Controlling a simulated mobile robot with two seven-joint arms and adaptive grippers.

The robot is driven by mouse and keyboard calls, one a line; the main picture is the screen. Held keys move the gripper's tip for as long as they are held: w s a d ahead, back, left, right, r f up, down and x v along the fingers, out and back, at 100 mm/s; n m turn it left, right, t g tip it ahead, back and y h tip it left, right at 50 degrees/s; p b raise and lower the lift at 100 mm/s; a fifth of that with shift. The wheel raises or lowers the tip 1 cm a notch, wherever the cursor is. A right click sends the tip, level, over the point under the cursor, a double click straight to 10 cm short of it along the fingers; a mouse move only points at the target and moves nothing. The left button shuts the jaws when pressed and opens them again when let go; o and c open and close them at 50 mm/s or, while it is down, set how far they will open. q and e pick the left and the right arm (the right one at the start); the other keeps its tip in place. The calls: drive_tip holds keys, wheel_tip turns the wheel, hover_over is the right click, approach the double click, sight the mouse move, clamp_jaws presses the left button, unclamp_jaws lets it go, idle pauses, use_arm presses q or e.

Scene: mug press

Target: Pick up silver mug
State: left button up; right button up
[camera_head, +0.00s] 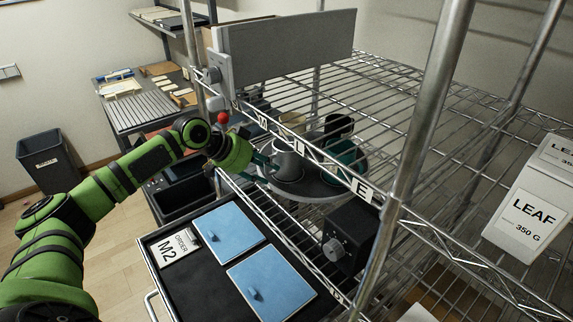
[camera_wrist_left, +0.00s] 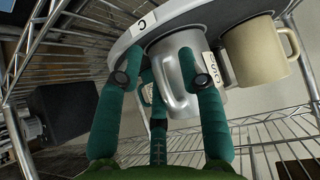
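The silver mug (camera_head: 289,166) stands on a round tray (camera_head: 318,192) on the wire shelf. In the left wrist view the mug (camera_wrist_left: 188,48) shows close up, with its handle towards my gripper. My left gripper (camera_head: 266,166) reaches in from the left, right beside the mug. In the left wrist view its green fingers (camera_wrist_left: 165,75) are spread apart around the handle side. One outer finger overlaps the mug's wall, and the third finger is near the handle. I cannot tell whether they touch. My right gripper is not in view.
A teal mug (camera_head: 345,157) and a dark mug (camera_head: 339,124) stand on the same tray, behind the silver one. A cream mug (camera_wrist_left: 254,50) is close to its right in the wrist view. Shelf rails and a post (camera_head: 420,110) border the space. A dark box with a knob (camera_head: 348,240) stands nearby.

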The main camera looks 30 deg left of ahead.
use_arm(q)
drive_tip(key=shift+r, duration=0.1)
drive_tip(key=shift+s, duration=0.15)
clamp_jaws()
drive_tip(key=shift+r, duration=0.1)
